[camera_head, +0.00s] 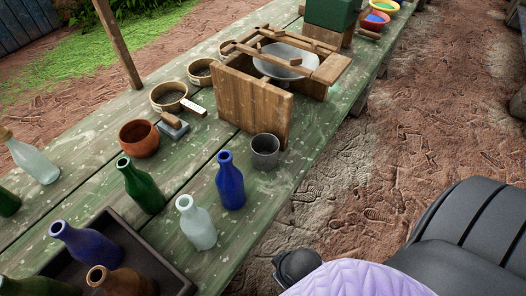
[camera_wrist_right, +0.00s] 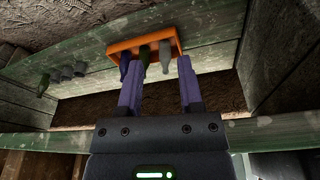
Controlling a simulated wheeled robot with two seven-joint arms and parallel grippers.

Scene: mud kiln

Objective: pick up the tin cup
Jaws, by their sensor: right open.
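The tin cup (camera_head: 265,151) is a small grey metal cup standing upright on the green-painted plank table (camera_head: 188,165), near its right edge in the head view. It stands just in front of a wooden box-like frame and up and right of a blue bottle. My right gripper (camera_wrist_right: 158,63) shows in the right wrist view with its two purple fingers apart and nothing between them. It is away from the tin cup, which I cannot make out for certain in that view. My left gripper is in neither view.
Blue (camera_head: 230,182), pale (camera_head: 196,224) and green (camera_head: 141,186) bottles stand near the cup. A brown bowl (camera_head: 139,138) and the wooden frame (camera_head: 252,106) flank it. A dark tray (camera_head: 165,272) holds bottles. The wrist view shows an orange rack (camera_wrist_right: 123,45) with bottles.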

